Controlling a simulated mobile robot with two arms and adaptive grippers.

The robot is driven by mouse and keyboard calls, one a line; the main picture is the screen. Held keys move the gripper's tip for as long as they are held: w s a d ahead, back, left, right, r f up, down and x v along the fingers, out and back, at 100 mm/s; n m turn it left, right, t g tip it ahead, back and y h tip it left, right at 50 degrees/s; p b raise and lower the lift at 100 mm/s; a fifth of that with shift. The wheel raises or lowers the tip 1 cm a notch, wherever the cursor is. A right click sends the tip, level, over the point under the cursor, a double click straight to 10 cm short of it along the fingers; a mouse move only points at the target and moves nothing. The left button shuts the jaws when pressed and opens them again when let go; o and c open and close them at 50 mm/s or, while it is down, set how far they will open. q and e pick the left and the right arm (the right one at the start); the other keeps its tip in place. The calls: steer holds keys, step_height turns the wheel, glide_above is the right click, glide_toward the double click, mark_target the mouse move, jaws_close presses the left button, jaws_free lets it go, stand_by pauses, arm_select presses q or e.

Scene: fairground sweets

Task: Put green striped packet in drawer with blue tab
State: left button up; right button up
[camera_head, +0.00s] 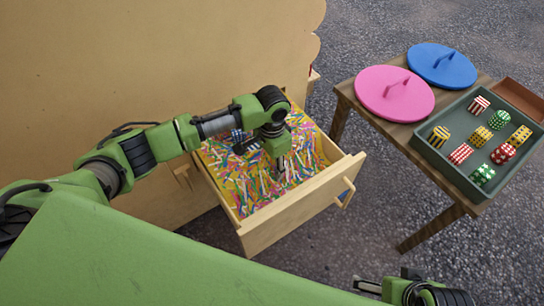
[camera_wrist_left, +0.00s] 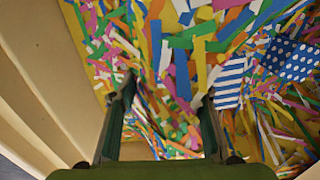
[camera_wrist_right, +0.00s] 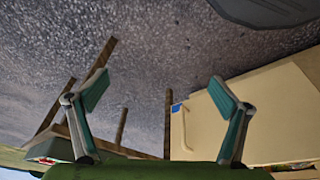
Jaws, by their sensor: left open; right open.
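The open drawer (camera_head: 286,222) is lined with coloured paper strips. A blue tab (camera_head: 346,191) shows on its front by the handle, and also in the right wrist view (camera_wrist_right: 176,107). My left gripper (camera_wrist_left: 165,98) is open and empty, pointing down into the drawer. A blue striped packet (camera_wrist_left: 228,83) and a blue dotted packet (camera_wrist_left: 292,60) lie in the drawer. A green and white packet (camera_head: 482,174) lies at the near end of the tray; its pattern is too small to tell. Another green packet (camera_head: 500,120) looks dotted. My right gripper (camera_wrist_right: 160,92) is open and empty, away from the tray.
The green tray (camera_head: 425,152) holds several red, yellow and green packets on a wooden table (camera_head: 462,195). Pink (camera_head: 395,94) and blue (camera_head: 442,66) lids lie behind it. A brown box (camera_head: 518,98) stands beside the tray. The tan cabinet (camera_head: 150,60) rises behind my left arm.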

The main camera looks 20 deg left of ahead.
mark_target(272, 165)
arm_select(q)
step_height(272, 165, up, 12)
steer(key=p, duration=0.3)
arm_select(e)
steer(key=s+x, duration=0.2)
steer(key=x, duration=0.9)
steer(key=shift+f+g, duration=0.3)
steer(key=shift+f, duration=0.2)
steer(key=shift+a, duration=0.1)
